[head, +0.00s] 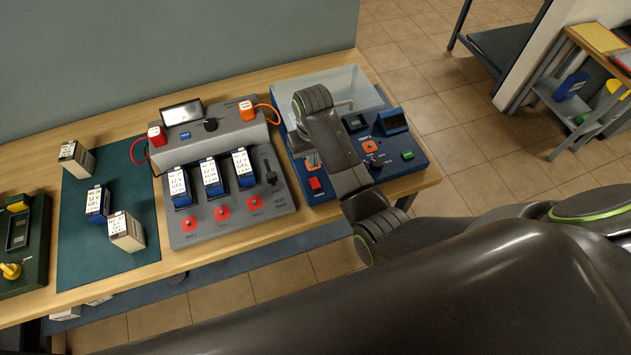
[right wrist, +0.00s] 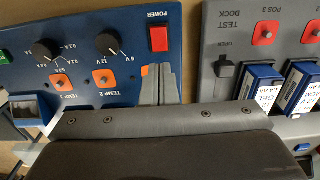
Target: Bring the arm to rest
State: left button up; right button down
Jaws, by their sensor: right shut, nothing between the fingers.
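My right gripper (head: 308,154) hangs over the left part of a blue charger panel (head: 408,172). In the right wrist view its two grey fingers (right wrist: 158,86) are together, with nothing between them. They partly cover an orange piece just beside the red power switch (right wrist: 159,38). I cannot tell whether the fingertips touch the panel. My right arm reaches in from the right and its wrist hides part of the panel and its clear cover. My left gripper is not in view.
A grey test dock (head: 240,216) with several upright batteries stands left of the blue panel, close to the gripper. A green mat (head: 76,240) holds more batteries. A dark green device (head: 36,262) is at far left. A shelf cart (head: 552,105) stands right, across open floor.

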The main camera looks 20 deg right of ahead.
jog(key=s+d+f+m+t+h, duration=0.1)
jog(key=s+d, duration=0.5)
jog(key=s, duration=0.4)
jog(key=s+d+t, duration=0.2)
jog(key=s+d, duration=0.5)
jog(key=s, duration=0.3)
jog(key=s+d+r, duration=0.2)
jog(key=s+r, duration=0.3)
jog(key=s, duration=0.4)
notch_tip(320, 180, down, 31)
jog(key=d+b, duration=0.2)
jog(key=b, duration=0.6)
jog(key=s+f+g+b, duration=0.1)
jog(key=s+f+b, duration=0.2)
jog(key=s+f, duration=0.4)
jog(key=s+a+f+b, duration=0.1)
jog(key=s+f+b, duration=0.2)
jog(key=s+f, duration=0.5)
notch_tip(320, 180, down, 9)
jog(key=shift+s+a+g, duration=0.2)
jog(key=shift+a+g, duration=0.1)
jog(key=shift+g, duration=0.1)
